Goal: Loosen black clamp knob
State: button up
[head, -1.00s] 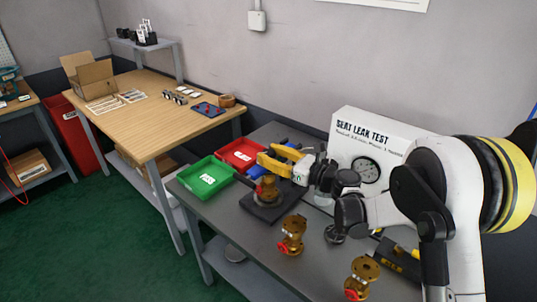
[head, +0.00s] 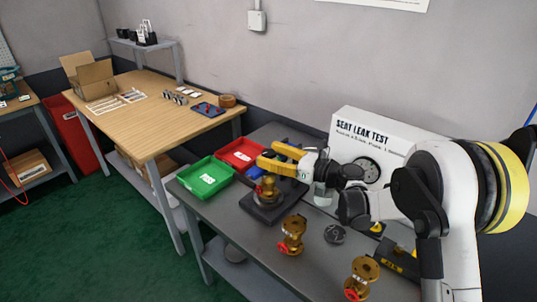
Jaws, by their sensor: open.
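I cannot make out the black clamp knob for certain. A brass valve (head: 267,187) stands on a dark square fixture base (head: 262,213) on the grey bench, and any knob there is too small or hidden to tell. My gripper (head: 267,156), with yellow fingers, is open and empty. In the picture it shows just above and behind the brass valve, pointing left. I cannot tell its exact height over the fixture.
A green bin (head: 207,177) and a red bin (head: 239,155) stand left of my gripper. Two loose brass valves (head: 292,235) (head: 361,279) and a dark round disc (head: 335,234) lie in front. The white seat leak test panel (head: 365,140) stands behind my arm.

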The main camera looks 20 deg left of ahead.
jog(key=v, duration=1.1)
jog(key=shift+d, duration=0.4)
